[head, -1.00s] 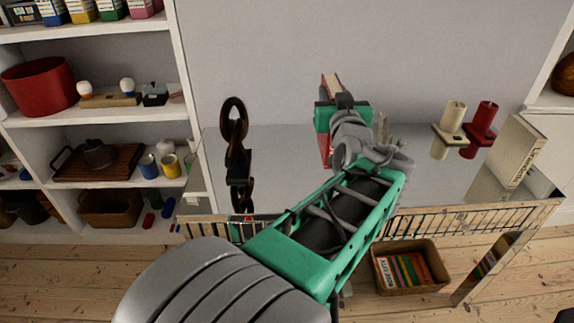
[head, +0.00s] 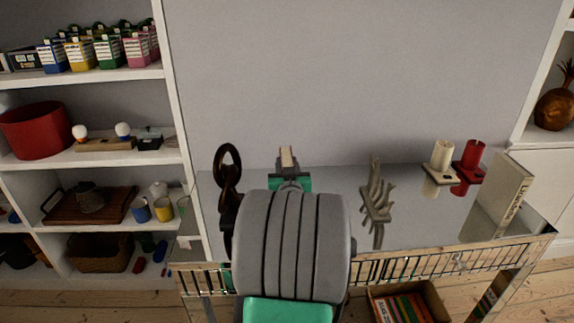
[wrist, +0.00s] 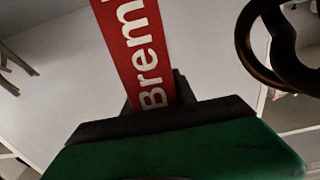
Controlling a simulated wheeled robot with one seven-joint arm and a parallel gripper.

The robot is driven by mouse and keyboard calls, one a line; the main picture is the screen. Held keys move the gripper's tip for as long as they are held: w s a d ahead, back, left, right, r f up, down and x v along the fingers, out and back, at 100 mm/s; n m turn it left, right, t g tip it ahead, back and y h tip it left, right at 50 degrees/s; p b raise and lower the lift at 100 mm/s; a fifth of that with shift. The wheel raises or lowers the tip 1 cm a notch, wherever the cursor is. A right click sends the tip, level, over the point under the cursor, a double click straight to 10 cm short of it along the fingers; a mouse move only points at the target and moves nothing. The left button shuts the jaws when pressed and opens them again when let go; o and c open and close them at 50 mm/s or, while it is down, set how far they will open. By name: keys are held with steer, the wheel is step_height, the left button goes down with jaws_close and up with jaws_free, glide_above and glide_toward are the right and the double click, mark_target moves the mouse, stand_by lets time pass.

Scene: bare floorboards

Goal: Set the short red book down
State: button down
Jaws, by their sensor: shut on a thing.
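The short red book shows in the wrist view (wrist: 133,45) with white letters "Brem" on its red spine. My gripper (wrist: 150,108) is shut on its lower part in that view. In the head view only the top of the book (head: 287,158) shows, with pale page edges, above my green gripper (head: 290,182). My grey arm hides the rest of the book and the tabletop below it, so I cannot tell whether the book touches the table (head: 415,228).
A dark chain-like sculpture (head: 228,185) stands left of my gripper. A pale branching ornament (head: 375,195) stands to the right. Cream (head: 441,156) and red (head: 472,158) candle holders and a cream book (head: 497,200) are farther right. Tabletop between ornament and cream book is clear.

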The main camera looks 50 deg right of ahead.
steer(key=shift+r, duration=0.15)
steer(key=c, duration=1)
jaws_free()
steer(key=shift+f, duration=0.2)
steer(key=shift+r, duration=0.1)
steer(key=b+v, duration=0.1)
steer(key=v, duration=1.1)
